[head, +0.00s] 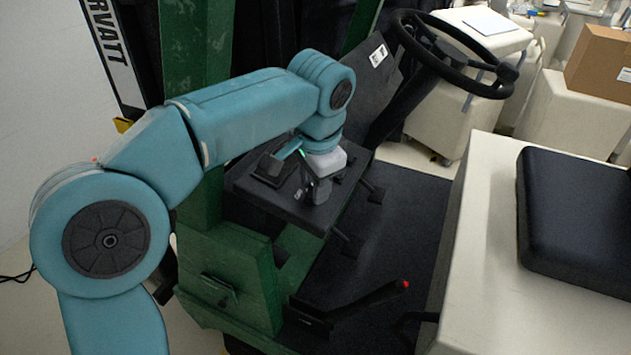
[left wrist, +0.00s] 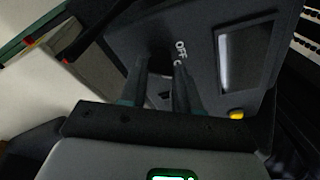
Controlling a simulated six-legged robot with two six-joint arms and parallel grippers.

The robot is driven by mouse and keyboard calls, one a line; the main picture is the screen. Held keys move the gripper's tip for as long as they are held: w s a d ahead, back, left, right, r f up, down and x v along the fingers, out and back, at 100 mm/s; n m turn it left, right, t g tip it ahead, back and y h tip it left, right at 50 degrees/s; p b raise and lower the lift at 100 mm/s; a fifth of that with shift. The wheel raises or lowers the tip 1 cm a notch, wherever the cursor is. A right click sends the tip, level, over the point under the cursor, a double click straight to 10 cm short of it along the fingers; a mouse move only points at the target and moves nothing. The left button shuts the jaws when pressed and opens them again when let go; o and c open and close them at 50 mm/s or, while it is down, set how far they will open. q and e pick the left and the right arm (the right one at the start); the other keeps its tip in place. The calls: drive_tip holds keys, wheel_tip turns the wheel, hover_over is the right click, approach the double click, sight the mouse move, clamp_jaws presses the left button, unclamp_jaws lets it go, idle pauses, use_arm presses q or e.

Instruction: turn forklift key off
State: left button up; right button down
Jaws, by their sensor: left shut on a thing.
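The forklift's dark control console (head: 262,197) is below the steering wheel in the head view. My left gripper (head: 318,190) reaches down onto it from above. In the left wrist view my left gripper (left wrist: 163,80) has its two dark fingers against the console panel (left wrist: 205,85), beside a white "OFF" label (left wrist: 180,48). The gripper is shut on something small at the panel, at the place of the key. The key itself is hidden between the dark fingers, and its angle cannot be told. My right gripper is in neither view.
The panel also has a grey screen (left wrist: 246,55) and a yellow button (left wrist: 236,114). The steering wheel (head: 452,53) is above right of the console, and the black seat (head: 575,215) is at the right. A lever with a red tip (head: 405,284) stands low in front.

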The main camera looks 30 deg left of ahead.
use_arm(q)
drive_tip(key=n, duration=0.4)
drive_tip(key=n+y, duration=0.1)
drive_tip(key=n, duration=0.1)
drive_tip(key=shift+s+d+f, duration=0.1)
drive_tip(key=shift+d+f, duration=0.05)
drive_tip(key=shift+f, duration=0.1)
drive_tip(key=shift+n, duration=0.3)
drive_tip(key=o, duration=1.1)
drive_tip(key=shift+c, duration=0.2)
drive_tip(key=shift+r, duration=0.1)
drive_tip(key=shift+r, duration=0.25)
drive_tip(key=p+v, duration=0.2)
drive_tip(key=v, duration=1.3)
drive_tip(key=shift+r+p, duration=0.35)
drive_tip(key=shift+p, duration=0.05)
